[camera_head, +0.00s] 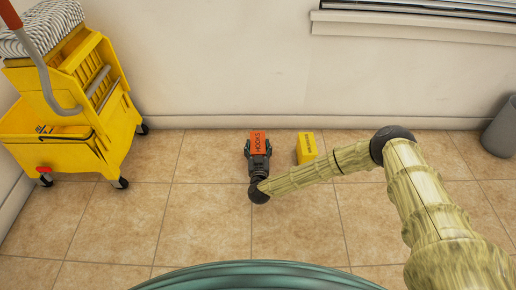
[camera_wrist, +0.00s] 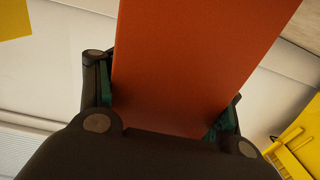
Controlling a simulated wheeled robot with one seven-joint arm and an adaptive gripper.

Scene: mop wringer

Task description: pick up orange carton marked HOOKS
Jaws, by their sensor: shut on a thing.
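The orange carton (camera_head: 258,141) marked HOOKS is near the wall, in the middle of the head view. My gripper (camera_head: 258,150) is shut on it, with a finger on each side. In the wrist view the orange carton (camera_wrist: 195,65) fills the middle, between the dark fingers with green pads of my gripper (camera_wrist: 165,110). The carton's lower end is hidden behind the gripper body. I cannot tell from these views whether the carton touches the floor.
A yellow carton (camera_head: 307,147) stands on the tiled floor (camera_head: 215,220) just right of the orange one. A yellow mop bucket with wringer (camera_head: 60,135) stands at the left. A grey bin (camera_head: 502,130) is at the right edge. The wall (camera_head: 220,60) is close behind.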

